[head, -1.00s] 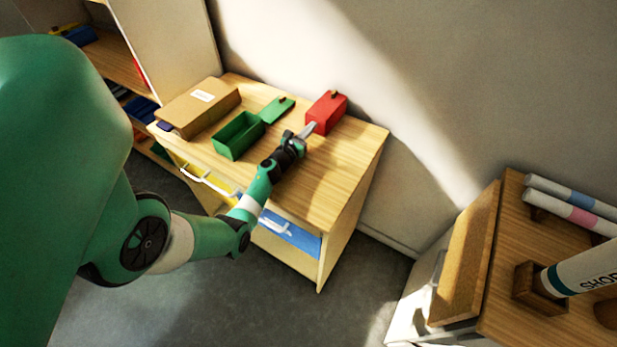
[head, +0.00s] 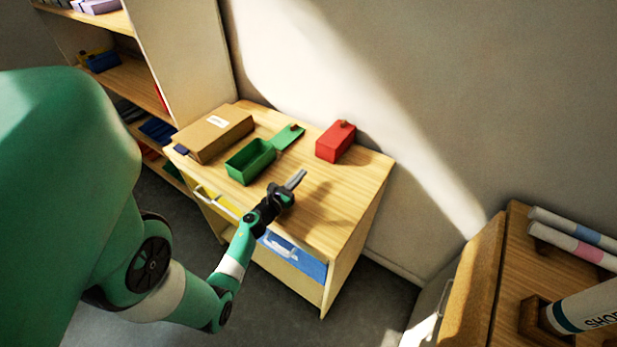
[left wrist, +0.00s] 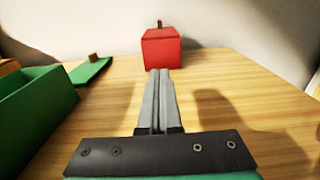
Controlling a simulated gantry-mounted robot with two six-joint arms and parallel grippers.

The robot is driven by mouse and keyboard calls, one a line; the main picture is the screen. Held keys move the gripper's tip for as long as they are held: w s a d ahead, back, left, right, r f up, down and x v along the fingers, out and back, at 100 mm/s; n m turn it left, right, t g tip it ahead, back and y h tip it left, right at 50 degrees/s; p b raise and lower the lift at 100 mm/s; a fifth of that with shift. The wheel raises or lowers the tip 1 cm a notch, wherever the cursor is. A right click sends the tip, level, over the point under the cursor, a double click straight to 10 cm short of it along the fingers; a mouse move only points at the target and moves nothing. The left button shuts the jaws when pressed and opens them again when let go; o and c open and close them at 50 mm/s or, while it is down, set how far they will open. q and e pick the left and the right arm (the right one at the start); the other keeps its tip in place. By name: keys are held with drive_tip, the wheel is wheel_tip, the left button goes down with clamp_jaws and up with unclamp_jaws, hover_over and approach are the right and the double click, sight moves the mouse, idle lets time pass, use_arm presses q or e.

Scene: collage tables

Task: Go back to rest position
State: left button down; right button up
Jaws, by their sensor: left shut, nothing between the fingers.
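My left gripper (head: 296,179) is shut and empty, held over the front part of the wooden table (head: 335,205). Its closed fingers also show in the left wrist view (left wrist: 160,100), pointing toward the red box. The red box (head: 336,141) stands shut at the back right of the table, apart from the fingers; it also shows in the left wrist view (left wrist: 161,48). The open green box (head: 250,161) stands left of my gripper, with its green lid (head: 288,137) lying just behind it. My right gripper is in neither view.
A cardboard box (head: 214,133) lies at the table's back left. Below the tabletop are a yellow drawer (head: 215,201) and a blue one (head: 309,265). A shelf unit (head: 185,50) stands behind left. Another wooden table (head: 515,270) with rolled tubes (head: 575,240) is at right.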

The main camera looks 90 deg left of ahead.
use_arm(q)
drive_tip(key=shift+v, duration=1.1)
